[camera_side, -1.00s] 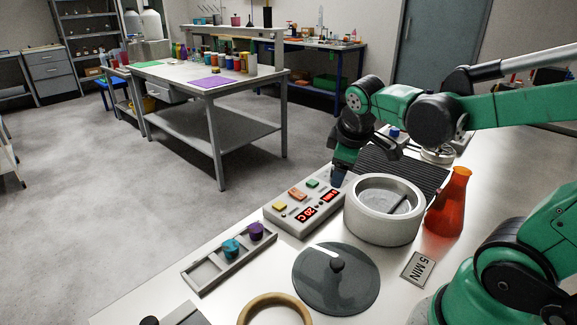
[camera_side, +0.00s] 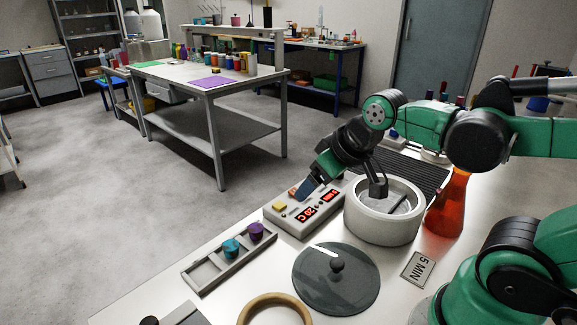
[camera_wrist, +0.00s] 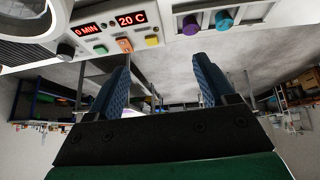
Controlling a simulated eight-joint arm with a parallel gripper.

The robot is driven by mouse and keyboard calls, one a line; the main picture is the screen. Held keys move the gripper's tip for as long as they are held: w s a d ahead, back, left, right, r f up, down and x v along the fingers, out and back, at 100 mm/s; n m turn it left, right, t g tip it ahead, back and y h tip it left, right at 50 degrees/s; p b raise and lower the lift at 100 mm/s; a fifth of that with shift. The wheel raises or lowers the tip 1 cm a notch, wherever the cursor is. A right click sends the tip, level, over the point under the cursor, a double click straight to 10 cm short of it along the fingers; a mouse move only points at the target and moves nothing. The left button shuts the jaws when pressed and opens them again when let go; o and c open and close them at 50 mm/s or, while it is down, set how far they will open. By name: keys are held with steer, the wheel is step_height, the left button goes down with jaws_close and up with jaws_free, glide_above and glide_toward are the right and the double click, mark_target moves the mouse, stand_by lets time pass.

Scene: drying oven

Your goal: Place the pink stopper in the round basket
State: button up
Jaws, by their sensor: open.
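I cannot make out a pink stopper in either view. A purple stopper (camera_side: 256,231) and a teal stopper (camera_side: 232,247) stand in a grey rack (camera_side: 205,275); both also show in the wrist view, purple (camera_wrist: 190,26) and teal (camera_wrist: 223,20). A white round vessel (camera_side: 382,228) stands uncovered, with a thin rod visible inside; I cannot tell whether a round basket is in it. My gripper (camera_side: 306,190) is open and empty above the control panel (camera_side: 290,221), left of the vessel. In the wrist view my gripper's fingers (camera_wrist: 160,78) are apart with nothing between them.
A dark round lid (camera_side: 337,285) with a knob lies in front of the vessel. A wooden ring (camera_side: 275,298) lies at the front edge. An orange flask (camera_side: 449,205) and a "5 MIN" card (camera_side: 418,268) are right of the vessel. A ridged dark plate (camera_side: 425,172) lies behind it.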

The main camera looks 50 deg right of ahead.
steer(key=d+g, duration=0.1)
steer(key=d, duration=0.3)
steer(key=d+g+h, duration=0.1)
steer(key=d, duration=0.3)
steer(key=w+d+g, duration=0.1)
steer(key=d, duration=0.3)
steer(key=shift+d+m+h, duration=0.3)
steer(key=shift+d+m, duration=0.05)
steer(key=shift+m, duration=0.05)
steer(key=s+d+f+g, duration=0.2)
steer(key=d, duration=0.7)
steer(key=m+g+y, duration=0.1)
steer(key=g+y, duration=0.1)
steer(key=g, duration=0.1)
glide_above(438, 190)
step_height(438, 190, down, 6)
steer(key=shift+r, duration=0.1)
steer(key=f, duration=0.2)
steer(key=s+f, duration=0.1)
steer(key=f, duration=0.2)
steer(key=shift+d, duration=0.15)
steer(key=shift+f, duration=0.45)
jaws_close()
